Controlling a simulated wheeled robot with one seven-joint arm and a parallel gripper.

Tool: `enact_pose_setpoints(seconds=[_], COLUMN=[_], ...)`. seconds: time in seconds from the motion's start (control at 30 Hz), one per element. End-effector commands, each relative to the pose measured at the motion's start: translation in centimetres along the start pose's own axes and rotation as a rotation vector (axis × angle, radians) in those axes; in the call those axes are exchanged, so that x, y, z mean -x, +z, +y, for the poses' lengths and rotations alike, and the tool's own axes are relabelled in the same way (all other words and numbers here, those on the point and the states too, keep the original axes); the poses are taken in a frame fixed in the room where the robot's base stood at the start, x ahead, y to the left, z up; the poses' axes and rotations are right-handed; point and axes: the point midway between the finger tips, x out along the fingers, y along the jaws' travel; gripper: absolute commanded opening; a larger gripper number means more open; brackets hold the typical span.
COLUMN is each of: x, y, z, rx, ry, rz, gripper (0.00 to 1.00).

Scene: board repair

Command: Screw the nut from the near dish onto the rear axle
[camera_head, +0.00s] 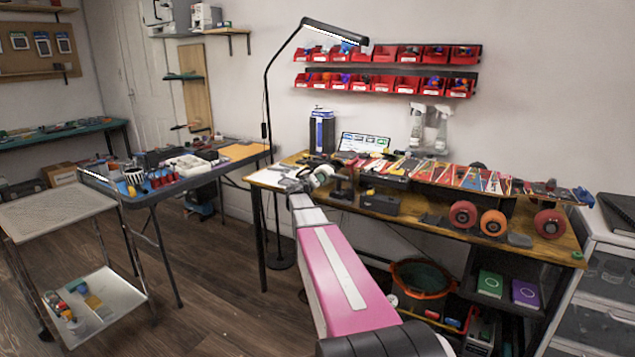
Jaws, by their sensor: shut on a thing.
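My arm reaches to the left part of the wooden workbench (262,177). My gripper (333,178) is small and far off there, above the bench top. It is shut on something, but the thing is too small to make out. A long board with a colourful patterned face (470,178) lies along the bench, right of my gripper. An orange wheel (493,223), a red wheel (463,214) and another orange-red wheel (550,224) are at the board's right part, near the front edge. I cannot make out the near dish, the nut or the rear axle's thread.
A dark box (380,203) sits at the bench's front edge. A lamp (335,32) arches over the bench's left end. Red bins (385,84) hang on the wall. A white drawer unit (590,290) stands at right, a trolley (60,207) at left.

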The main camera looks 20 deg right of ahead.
Motion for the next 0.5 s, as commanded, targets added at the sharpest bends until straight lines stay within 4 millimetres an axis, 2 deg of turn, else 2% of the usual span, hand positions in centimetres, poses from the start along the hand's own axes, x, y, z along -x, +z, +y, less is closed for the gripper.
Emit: enact_pose_setpoints(seconds=[0.33, 0.5], x=[0.16, 0.14], y=[0.04, 0.04], z=[-0.01, -0.02], rx=[-0.023, -0.174], ry=[-0.001, -0.001], rz=[0.000, 0.000], gripper=[0.09, 0.09])
